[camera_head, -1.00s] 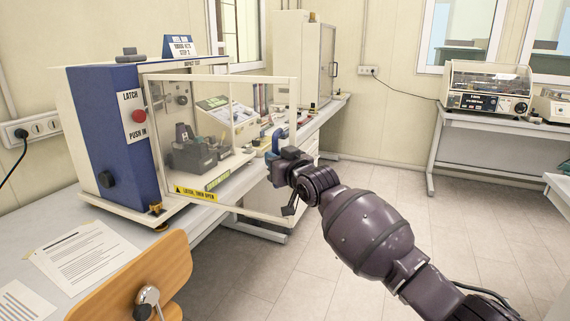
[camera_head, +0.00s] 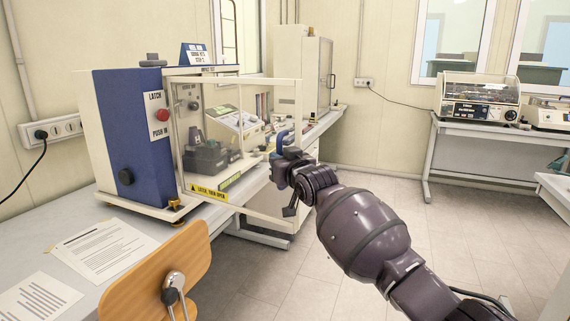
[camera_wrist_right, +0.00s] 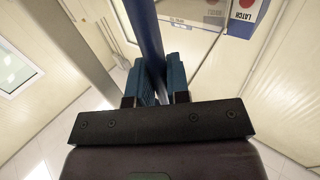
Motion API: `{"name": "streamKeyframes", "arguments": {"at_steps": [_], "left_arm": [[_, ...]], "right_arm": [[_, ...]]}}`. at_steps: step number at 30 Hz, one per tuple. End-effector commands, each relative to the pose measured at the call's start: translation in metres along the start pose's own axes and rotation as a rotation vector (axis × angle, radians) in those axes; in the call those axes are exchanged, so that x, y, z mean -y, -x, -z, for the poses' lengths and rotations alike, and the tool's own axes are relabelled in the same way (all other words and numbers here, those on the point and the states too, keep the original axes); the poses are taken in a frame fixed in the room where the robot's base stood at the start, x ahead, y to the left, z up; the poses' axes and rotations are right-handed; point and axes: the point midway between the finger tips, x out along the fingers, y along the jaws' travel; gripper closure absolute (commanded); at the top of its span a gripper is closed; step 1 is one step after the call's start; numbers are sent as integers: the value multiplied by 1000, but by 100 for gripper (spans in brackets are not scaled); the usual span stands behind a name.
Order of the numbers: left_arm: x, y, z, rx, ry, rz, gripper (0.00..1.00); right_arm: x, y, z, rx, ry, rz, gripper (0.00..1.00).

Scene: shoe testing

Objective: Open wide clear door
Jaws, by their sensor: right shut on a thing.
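The wide clear door (camera_head: 250,105) is a see-through panel in a cream frame on the blue and white test machine (camera_head: 140,130). It stands swung out from the machine, with a yellow warning label (camera_head: 207,192) along its lower edge. A blue handle (camera_head: 286,138) is at its right edge. My right gripper (camera_head: 287,153) is at that handle. In the right wrist view the blue handle bar (camera_wrist_right: 148,35) runs between the two teal finger pads (camera_wrist_right: 155,85), which are shut on it. A red latch button (camera_head: 162,114) is on the machine's front. My left gripper is not in view.
Papers (camera_head: 105,250) lie on the bench at the lower left, beside a wooden chair back (camera_head: 165,270). A white cabinet (camera_head: 305,70) stands farther along the bench. Another table (camera_head: 480,128) with instruments is at the right. The floor between is clear.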

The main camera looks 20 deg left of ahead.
Motion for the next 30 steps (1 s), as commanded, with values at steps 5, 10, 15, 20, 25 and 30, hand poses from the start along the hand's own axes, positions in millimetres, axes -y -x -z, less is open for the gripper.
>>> {"name": "streamKeyframes", "arguments": {"at_steps": [5, 10, 15, 20, 25, 30], "left_arm": [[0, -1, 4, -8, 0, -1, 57], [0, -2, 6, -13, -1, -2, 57], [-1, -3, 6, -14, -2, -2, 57], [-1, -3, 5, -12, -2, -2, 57], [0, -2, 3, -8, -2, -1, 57], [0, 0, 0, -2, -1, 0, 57]], "right_arm": [[3, -3, 1, -2, 5, 0, 100], [3, -3, 2, -3, 5, -1, 100], [3, -3, 2, -3, 5, -1, 100], [3, -3, 2, -3, 4, -1, 70], [2, -3, 1, -2, 2, -1, 59], [2, -2, 1, -1, 1, -2, 59]]}}
